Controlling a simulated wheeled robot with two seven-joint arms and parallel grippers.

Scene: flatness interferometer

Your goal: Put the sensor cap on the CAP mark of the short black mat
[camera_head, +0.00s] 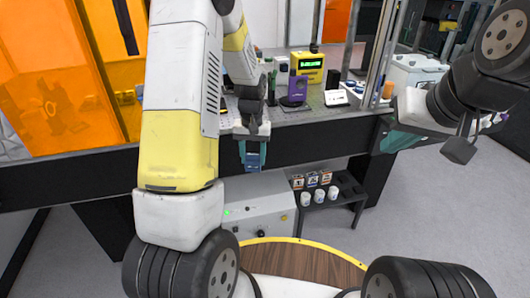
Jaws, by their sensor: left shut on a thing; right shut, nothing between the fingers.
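My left gripper (253,158) hangs in front of the table's front edge, pointing down. It is shut on a small blue thing (254,148), mostly hidden by the fingers; I cannot tell whether it is the sensor cap. My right gripper (396,141) is at the right end of the table, shut and empty. I cannot make out the short black mat or its CAP mark for certain; my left arm hides part of the tabletop.
On the grey table (335,114) stand a purple device (298,87), a yellow box with a green display (306,65) and a white sign (336,97). Below, a black shelf (347,186) bears several white cups and small boxes, beside a grey cabinet (262,207). Orange panels (60,75) stand left.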

